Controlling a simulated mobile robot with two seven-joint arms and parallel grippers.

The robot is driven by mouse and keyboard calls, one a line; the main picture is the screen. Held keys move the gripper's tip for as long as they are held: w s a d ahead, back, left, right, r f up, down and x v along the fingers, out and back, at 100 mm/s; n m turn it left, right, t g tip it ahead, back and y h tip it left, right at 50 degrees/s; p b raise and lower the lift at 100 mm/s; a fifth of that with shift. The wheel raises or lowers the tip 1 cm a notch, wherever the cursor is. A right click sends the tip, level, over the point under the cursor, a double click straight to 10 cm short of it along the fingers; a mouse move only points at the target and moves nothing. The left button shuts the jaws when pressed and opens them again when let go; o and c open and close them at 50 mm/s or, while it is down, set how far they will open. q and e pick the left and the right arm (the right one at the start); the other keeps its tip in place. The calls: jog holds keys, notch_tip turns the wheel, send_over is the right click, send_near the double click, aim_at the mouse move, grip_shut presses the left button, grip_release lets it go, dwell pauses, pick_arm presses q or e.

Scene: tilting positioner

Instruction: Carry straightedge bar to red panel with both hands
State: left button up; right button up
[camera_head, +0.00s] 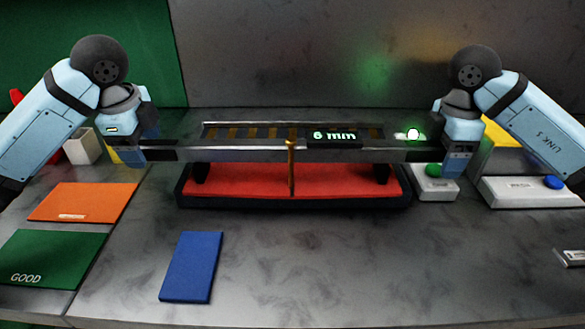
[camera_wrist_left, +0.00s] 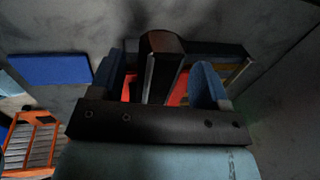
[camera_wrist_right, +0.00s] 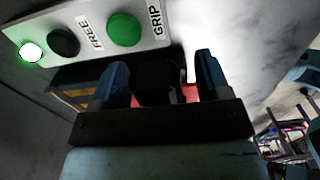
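The straightedge bar (camera_head: 240,154) is a long grey beam with black ends, lying level across the head view above the red panel (camera_head: 250,184), which sits in a dark frame. Dark feet show under the bar near both ends; whether they touch the panel is unclear. My left gripper (camera_head: 145,152) is at the bar's left end; in the left wrist view its blue fingers (camera_wrist_left: 157,85) stand apart around the black end (camera_wrist_left: 163,62), with a gap visible. My right gripper (camera_head: 448,158) is at the right end; its fingers (camera_wrist_right: 162,82) stand apart around the black end (camera_wrist_right: 155,80).
A slim gold post (camera_head: 291,168) crosses in front of the bar's middle. A glowing "6 mm" readout (camera_head: 334,136) shows behind it. A green-button box (camera_head: 435,185) stands close under my right gripper. A blue plate (camera_head: 190,267) lies in front; the front centre table is clear.

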jog(key=shift+w, duration=0.1)
pick_arm(q)
jog(key=shift+r, duration=0.3)
notch_tip(320, 180, up, 11)
jog(key=s, duration=0.2)
jog(key=shift+s, duration=0.15)
pick_arm(e)
notch_tip(320, 180, up, 12)
dwell(0.4)
